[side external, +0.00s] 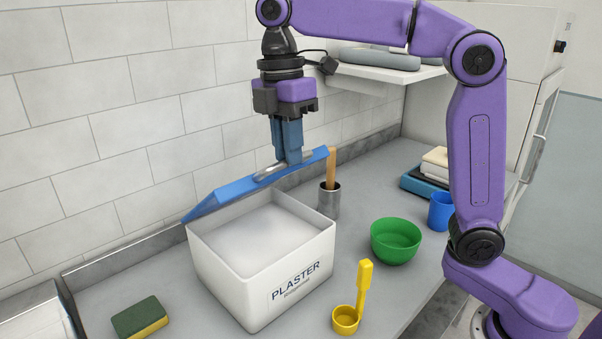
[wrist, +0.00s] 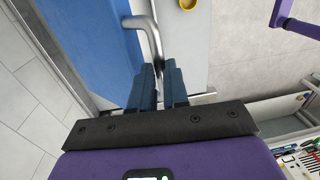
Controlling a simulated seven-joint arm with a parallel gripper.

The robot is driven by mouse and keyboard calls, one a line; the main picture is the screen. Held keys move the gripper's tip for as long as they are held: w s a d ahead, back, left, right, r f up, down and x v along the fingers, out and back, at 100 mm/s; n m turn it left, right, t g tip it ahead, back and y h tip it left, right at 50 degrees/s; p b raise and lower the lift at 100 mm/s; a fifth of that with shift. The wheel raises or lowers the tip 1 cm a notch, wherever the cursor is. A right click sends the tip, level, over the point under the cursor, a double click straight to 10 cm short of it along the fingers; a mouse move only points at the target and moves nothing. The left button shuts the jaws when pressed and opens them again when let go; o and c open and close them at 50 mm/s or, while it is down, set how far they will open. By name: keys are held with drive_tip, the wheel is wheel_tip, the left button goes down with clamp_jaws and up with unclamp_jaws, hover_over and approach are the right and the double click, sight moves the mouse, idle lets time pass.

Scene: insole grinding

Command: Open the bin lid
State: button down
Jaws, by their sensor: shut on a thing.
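A white bin (side external: 267,262) labelled PLASTER stands on the counter, with pale powder (side external: 262,240) inside. Its blue lid (side external: 222,197) is raised and tilted up along the wall side, leaving the bin's top uncovered. My gripper (side external: 290,160) is above the bin, shut on the metal lid handle (side external: 268,171). In the wrist view the blue lid (wrist: 85,35) fills the upper left, and the bent handle (wrist: 151,35) runs to my fingertips (wrist: 157,72).
A green bowl (side external: 396,242), yellow scoop (side external: 346,318), sponge (side external: 139,318) and blue cup (side external: 441,212) are on the counter. A metal holder (side external: 329,203) with a wooden handle stands close behind the bin. The tiled wall is close behind the lid.

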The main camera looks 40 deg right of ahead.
drive_tip(key=shift+w+d+r, duration=0.1)
drive_tip(key=shift+w+r, duration=0.4)
drive_tip(key=shift+w, duration=0.5)
drive_tip(key=shift+w+d+r, duration=0.1)
drive_tip(key=shift+w+r, duration=0.4)
drive_tip(key=shift+w, duration=0.45)
drive_tip(key=shift+w+r, duration=0.5)
drive_tip(key=shift+w, duration=0.5)
drive_tip(key=c, duration=1.1)
unclamp_jaws()
drive_tip(key=shift+a, duration=0.1)
drive_tip(key=shift+s+a, duration=0.15)
